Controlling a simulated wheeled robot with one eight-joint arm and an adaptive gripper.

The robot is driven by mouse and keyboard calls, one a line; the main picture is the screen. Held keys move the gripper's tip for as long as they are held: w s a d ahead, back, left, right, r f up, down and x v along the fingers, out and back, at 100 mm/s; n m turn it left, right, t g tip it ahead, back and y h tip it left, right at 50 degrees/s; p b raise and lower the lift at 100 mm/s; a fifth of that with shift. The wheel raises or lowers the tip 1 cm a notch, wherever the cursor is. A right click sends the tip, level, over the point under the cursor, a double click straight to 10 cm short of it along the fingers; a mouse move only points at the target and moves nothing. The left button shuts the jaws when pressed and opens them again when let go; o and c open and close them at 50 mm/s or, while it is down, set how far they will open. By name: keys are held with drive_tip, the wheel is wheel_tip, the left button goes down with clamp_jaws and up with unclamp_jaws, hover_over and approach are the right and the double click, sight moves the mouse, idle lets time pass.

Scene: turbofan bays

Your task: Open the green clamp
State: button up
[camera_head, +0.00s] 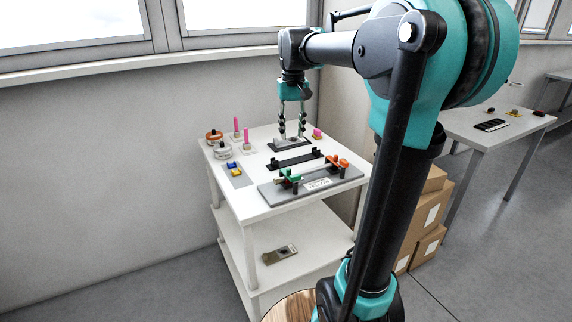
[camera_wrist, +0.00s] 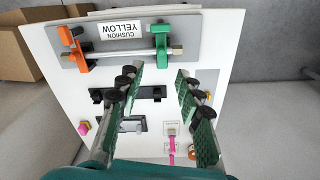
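The green clamp (camera_head: 292,176) stands on the left part of a grey base plate at the front of the white table. In the wrist view the green clamp (camera_wrist: 161,42) is upright at upper centre, beside a metal bar and a "CUSHION YELLOW" label that appears upside down. My gripper (camera_head: 291,133) points down over the rear of the table, behind the clamp and apart from it. In the wrist view my gripper (camera_wrist: 156,82) shows its two green-padded fingers spread with nothing held between them. The fingers hide part of the table.
An orange clamp (camera_head: 337,161) shares the base plate (camera_head: 348,176). A black bracket (camera_head: 294,161) lies between my gripper and that plate. Pink pegs (camera_head: 236,124), round parts (camera_head: 222,151) and blue and yellow blocks (camera_head: 233,168) occupy the table's left side. Cardboard boxes (camera_head: 429,213) stand right.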

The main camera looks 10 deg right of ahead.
sight(289, 168)
drive_tip(key=f, duration=0.4)
drive_tip(key=w+f, duration=0.1)
drive_tip(key=f, duration=0.9)
drive_tip(key=shift+w+a+f, duration=0.15)
drive_tip(key=shift+w+a, duration=0.15)
drive_tip(key=shift+a, duration=0.05)
drive_tip(key=shift+c, duration=0.3)
clamp_jaws()
